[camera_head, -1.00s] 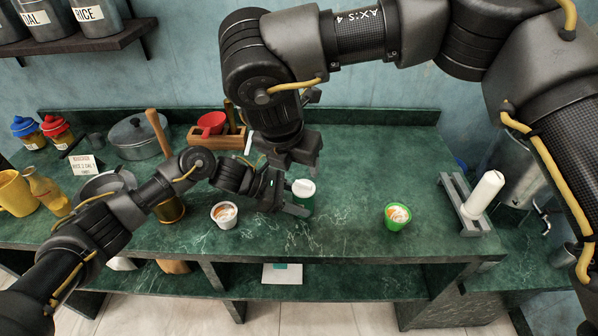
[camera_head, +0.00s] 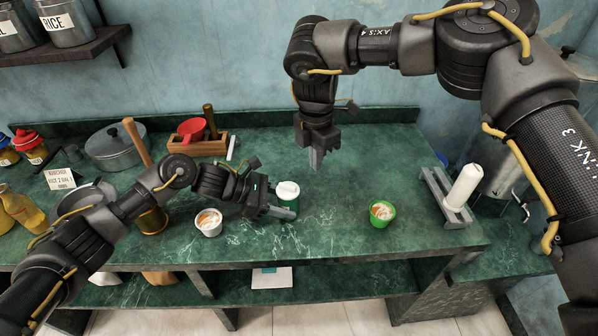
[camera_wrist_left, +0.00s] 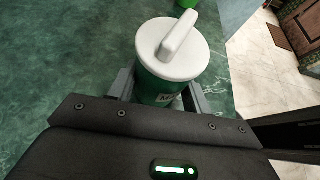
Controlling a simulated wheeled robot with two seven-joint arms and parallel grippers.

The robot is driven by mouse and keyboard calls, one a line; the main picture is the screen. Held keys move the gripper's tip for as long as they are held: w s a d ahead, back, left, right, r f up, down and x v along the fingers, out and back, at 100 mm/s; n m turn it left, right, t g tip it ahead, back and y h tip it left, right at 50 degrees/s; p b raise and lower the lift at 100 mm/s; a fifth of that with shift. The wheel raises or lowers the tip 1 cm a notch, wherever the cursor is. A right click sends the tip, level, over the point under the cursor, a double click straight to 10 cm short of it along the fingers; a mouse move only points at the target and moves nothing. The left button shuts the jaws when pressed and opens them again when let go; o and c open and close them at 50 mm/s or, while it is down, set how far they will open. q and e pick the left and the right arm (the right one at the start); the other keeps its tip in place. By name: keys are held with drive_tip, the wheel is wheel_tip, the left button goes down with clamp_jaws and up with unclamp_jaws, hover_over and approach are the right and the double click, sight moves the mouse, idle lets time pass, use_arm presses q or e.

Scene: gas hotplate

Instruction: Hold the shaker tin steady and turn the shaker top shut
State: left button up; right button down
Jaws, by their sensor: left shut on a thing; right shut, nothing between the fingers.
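The shaker tin (camera_head: 289,206) is green and stands upright on the green counter. It also shows in the left wrist view (camera_wrist_left: 158,92), with part of a label. The white shaker top (camera_head: 287,189) sits on the tin; in the left wrist view its raised bar (camera_wrist_left: 177,36) runs diagonally over the round lid (camera_wrist_left: 172,56). My left gripper (camera_head: 283,210) is shut on the tin from the left, one finger on each side, below the lid. My right gripper (camera_head: 316,165) is shut and empty, pointing down above the counter, behind and right of the tin, apart from it.
A white bowl (camera_head: 208,223) stands left of the tin and a green bowl (camera_head: 381,214) to the right. A grey stand (camera_head: 437,190) with a white roll (camera_head: 462,187) is farther right. A wooden box (camera_head: 205,147) stands behind. The counter between tin and green bowl is clear.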

sight(288, 188)
drive_tip(key=w+d+m+g+y, duration=0.2)
drive_tip(key=w+d+m+y, duration=0.25)
drive_tip(key=w+m, duration=0.2)
wheel_tip(288, 188, up, 4)
drive_tip(key=s+m+g+y, duration=0.1)
drive_tip(key=m+y, duration=0.1)
drive_tip(key=m, duration=0.1)
drive_tip(key=s+a+f, duration=0.6)
drive_tip(key=a+f, duration=0.1)
drive_tip(key=shift+s+a+f, duration=0.35)
drive_tip(key=shift+s, duration=0.1)
